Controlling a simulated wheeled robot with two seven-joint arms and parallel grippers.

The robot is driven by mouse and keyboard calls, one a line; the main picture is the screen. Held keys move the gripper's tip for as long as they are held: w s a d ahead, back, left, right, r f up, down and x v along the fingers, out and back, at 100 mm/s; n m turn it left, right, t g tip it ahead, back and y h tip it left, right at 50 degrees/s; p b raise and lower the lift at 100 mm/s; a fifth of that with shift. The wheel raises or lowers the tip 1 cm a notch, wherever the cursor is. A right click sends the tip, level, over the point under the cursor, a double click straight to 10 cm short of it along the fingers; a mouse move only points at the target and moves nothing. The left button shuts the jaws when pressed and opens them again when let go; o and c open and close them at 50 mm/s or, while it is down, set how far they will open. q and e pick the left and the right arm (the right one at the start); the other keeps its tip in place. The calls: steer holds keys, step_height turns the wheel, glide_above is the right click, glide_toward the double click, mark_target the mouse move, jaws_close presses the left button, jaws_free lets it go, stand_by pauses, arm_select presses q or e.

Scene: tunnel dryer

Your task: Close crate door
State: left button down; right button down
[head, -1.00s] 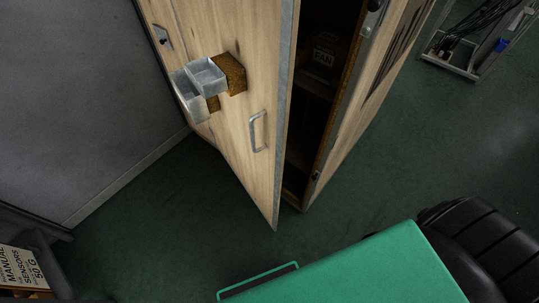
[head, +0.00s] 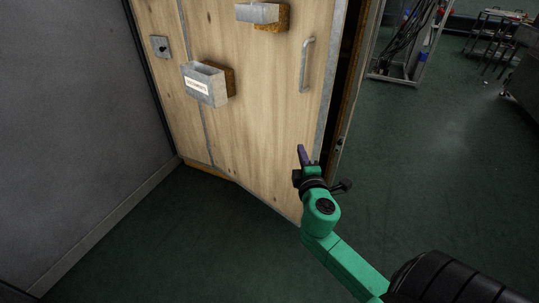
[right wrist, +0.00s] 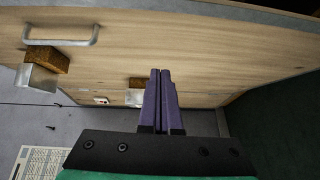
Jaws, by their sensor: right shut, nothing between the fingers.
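The crate door (head: 255,120) is a pale plywood panel with a grey metal edge, and it stands ajar. A dark gap (head: 353,60) shows between its right edge and the crate side. A grey metal handle (head: 306,66) is on the door near that edge. My right gripper (head: 302,152) is shut and empty, in front of the door's lower right part, below the handle. In the right wrist view its purple fingers (right wrist: 160,75) overlap the door face (right wrist: 200,45), with the handle (right wrist: 60,40) at upper left. Contact with the door cannot be told. My left gripper is out of view.
A metal document box (head: 206,88) and a smaller metal box (head: 258,13) stick out from the wood. A grey wall (head: 75,120) stands at left. Green floor (head: 450,170) is open at right, with a cart of cables (head: 400,45) farther back.

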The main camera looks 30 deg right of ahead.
step_height(320, 180, up, 2)
glide_toward(302, 116)
steer(key=w+a, duration=0.1)
steer(key=w, duration=0.3)
steer(key=shift+w+d+f, duration=0.1)
steer(key=shift+w+d, duration=0.2)
steer(key=shift+d, duration=0.3)
steer(key=shift+w+d+f, duration=0.1)
steer(key=shift+w+d, duration=0.15)
steer(key=shift+d, duration=0.35)
steer(key=shift+w+d, duration=0.2)
steer(key=shift+d, duration=0.4)
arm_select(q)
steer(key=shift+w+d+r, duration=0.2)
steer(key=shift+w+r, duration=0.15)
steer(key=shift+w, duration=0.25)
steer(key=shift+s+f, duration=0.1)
